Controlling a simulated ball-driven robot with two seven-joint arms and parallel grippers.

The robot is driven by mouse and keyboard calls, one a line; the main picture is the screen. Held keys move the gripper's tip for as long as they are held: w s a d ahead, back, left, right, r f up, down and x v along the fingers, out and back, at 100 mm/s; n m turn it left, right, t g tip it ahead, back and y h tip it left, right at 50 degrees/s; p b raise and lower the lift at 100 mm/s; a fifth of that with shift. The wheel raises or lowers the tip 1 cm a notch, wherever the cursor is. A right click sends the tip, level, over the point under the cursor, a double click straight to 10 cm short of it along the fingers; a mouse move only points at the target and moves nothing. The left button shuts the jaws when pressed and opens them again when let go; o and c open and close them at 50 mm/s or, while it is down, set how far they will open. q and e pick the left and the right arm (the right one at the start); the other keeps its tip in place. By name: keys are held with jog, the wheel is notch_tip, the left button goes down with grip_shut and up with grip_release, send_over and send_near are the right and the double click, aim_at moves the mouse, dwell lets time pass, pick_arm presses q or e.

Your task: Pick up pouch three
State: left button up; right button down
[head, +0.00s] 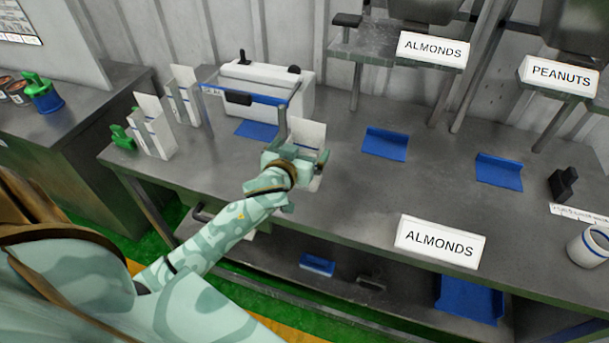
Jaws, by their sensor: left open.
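A white pouch (308,132) stands on the grey bench, directly behind my left gripper. Its top shows above the gripper, and much of its lower part is hidden. My left gripper (302,160) is open at this pouch; whether the fingers touch it or are around it I cannot tell. Two more white pouches stand farther left, one in front (153,136) and one behind (184,95). No number is readable on any pouch. My right gripper is not in view.
A white sealer-like machine (268,83) with a blue bar stands behind the pouch. Blue trays (385,144) (499,171) lie to the right. An ALMONDS sign (440,242) stands at the bench's front edge. A white cup (590,246) is at far right. Bare bench lies right of the gripper.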

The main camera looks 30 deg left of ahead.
aim_at(307, 139)
pick_arm(q)
jog(key=b+x, duration=0.1)
jog(key=x, duration=0.5)
jog(key=shift+a, duration=0.2)
jog(key=shift+s, duration=0.1)
jog(key=shift+c, duration=0.9)
jog(key=c, duration=1)
